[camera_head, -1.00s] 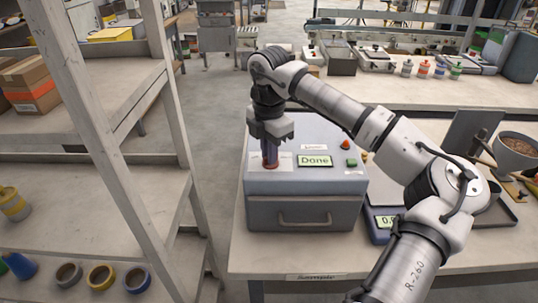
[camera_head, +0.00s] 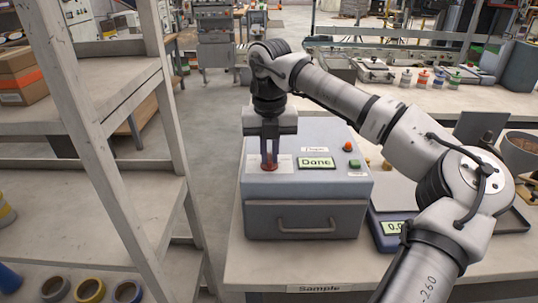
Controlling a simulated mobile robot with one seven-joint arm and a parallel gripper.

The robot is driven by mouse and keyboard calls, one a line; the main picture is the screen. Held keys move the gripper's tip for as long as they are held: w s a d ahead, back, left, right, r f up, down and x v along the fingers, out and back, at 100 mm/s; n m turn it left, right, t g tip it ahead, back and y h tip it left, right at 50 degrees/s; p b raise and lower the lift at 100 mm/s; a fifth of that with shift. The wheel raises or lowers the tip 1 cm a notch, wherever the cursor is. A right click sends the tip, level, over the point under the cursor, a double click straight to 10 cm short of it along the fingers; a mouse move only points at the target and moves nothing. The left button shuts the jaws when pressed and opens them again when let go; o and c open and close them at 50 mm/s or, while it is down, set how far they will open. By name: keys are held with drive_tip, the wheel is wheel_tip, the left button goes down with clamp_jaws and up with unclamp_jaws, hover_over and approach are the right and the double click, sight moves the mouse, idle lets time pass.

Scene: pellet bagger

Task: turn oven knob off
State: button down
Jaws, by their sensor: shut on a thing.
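The oven (camera_head: 306,217) is a grey box with a drawer-like front and handle, on the light bench at the centre. On its sloped top, a reddish knob (camera_head: 269,167) sits at the left on a white label plate. My gripper (camera_head: 269,158) points straight down over the knob, its two fingers shut on it. The fingers hide most of the knob, so I cannot tell which way it is turned. A green display (camera_head: 317,163) beside it reads "Done". A red button (camera_head: 348,146) and a green button (camera_head: 354,163) sit at the right of the panel.
A scale (camera_head: 389,227) with a green readout stands right of the oven, under my arm. A shelf rack (camera_head: 128,190) with rolls of tape fills the left. A bowl of pellets (camera_head: 522,148) stands at the right. Floor between rack and bench is clear.

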sight(271, 156)
drive_tip(key=n, duration=0.5)
drive_tip(key=shift+d+n, duration=0.1)
drive_tip(key=shift+n, duration=0.2)
drive_tip(key=n, duration=0.5)
drive_tip(key=shift+w+d, duration=0.1)
drive_tip(key=shift+n, duration=0.4)
drive_tip(key=c, duration=1.5)
unclamp_jaws()
drive_tip(key=shift+r, duration=0.15)
wheel_tip(271, 156, up, 14)
drive_tip(key=shift+f+b, duration=0.2)
drive_tip(key=shift+b, duration=0.6)
